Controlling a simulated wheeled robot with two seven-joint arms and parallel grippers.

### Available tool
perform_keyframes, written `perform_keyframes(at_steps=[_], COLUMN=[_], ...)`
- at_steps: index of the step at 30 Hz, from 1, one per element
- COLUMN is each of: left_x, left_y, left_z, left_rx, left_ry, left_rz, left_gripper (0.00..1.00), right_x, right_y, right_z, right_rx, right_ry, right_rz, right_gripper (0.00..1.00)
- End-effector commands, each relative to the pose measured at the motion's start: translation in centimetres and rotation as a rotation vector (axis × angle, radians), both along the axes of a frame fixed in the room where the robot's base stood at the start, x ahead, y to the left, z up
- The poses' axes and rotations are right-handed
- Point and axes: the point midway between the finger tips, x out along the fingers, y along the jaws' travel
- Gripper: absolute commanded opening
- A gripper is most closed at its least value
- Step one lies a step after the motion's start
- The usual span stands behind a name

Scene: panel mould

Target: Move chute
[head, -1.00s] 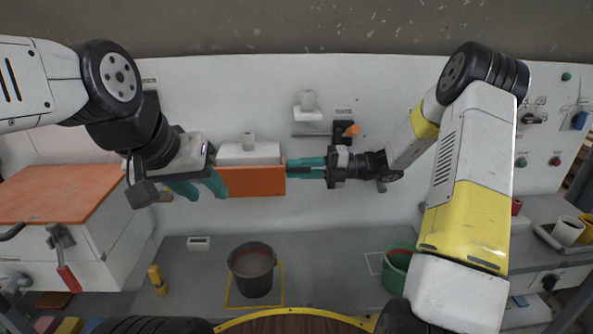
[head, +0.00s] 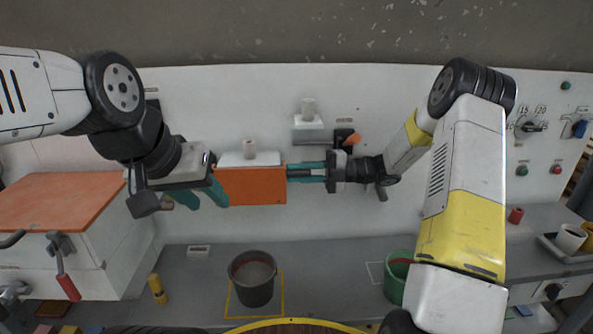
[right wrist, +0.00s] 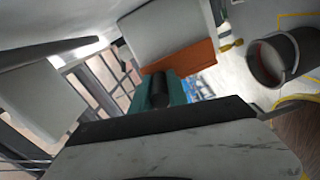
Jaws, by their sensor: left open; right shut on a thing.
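The chute appears to be the orange box-like piece (head: 262,186) in front of the white wall panel in the head view. Its orange edge also shows in the right wrist view (right wrist: 182,58). My right gripper (head: 294,171) is shut on the right end of the chute, its teal fingers level. My left gripper (head: 207,194) is open at the chute's left end. Its teal fingers point down and right, and the picture does not tell whether they touch the chute. A white block with a small knob (head: 249,159) shows just above the orange face.
A dark bucket (head: 252,292) stands below the chute inside a yellow floor outline. A green bucket (head: 394,288) stands to the right, partly behind my right arm. An orange-topped cabinet (head: 60,198) with a red-handled lever is at left. A yellow bottle-like item (head: 157,288) stands near it.

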Motion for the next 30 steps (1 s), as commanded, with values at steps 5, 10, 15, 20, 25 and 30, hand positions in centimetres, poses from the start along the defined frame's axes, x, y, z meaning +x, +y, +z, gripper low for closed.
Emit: perform_keyframes(at_steps=[5, 10, 15, 20, 25, 30], left_x=[0.0, 0.0, 0.0, 0.0, 0.0, 0.0], left_y=[0.0, 0.0, 0.0, 0.0, 0.0, 0.0], left_z=[0.0, 0.0, 0.0, 0.0, 0.0, 0.0], left_rx=[0.0, 0.0, 0.0, 0.0, 0.0, 0.0], left_ry=[0.0, 0.0, 0.0, 0.0, 0.0, 0.0], left_rz=[0.0, 0.0, 0.0, 0.0, 0.0, 0.0], left_gripper=[0.4, 0.4, 0.4, 0.4, 0.4, 0.4], right_x=[0.2, 0.1, 0.0, -0.5, -1.9, -3.5], right_y=[-0.1, 0.0, 0.0, -0.1, -0.1, -0.2], right_z=[0.1, 0.0, 0.0, 0.1, 0.0, -0.4], right_rx=[0.0, -0.001, 0.0, 0.002, 0.008, 0.014], right_ry=[-0.003, -0.003, -0.006, -0.066, -0.228, -0.425], right_rz=[-0.005, -0.004, -0.003, -0.003, -0.003, -0.004], right_gripper=[0.4, 0.41, 0.41, 0.41, 0.41, 0.41])
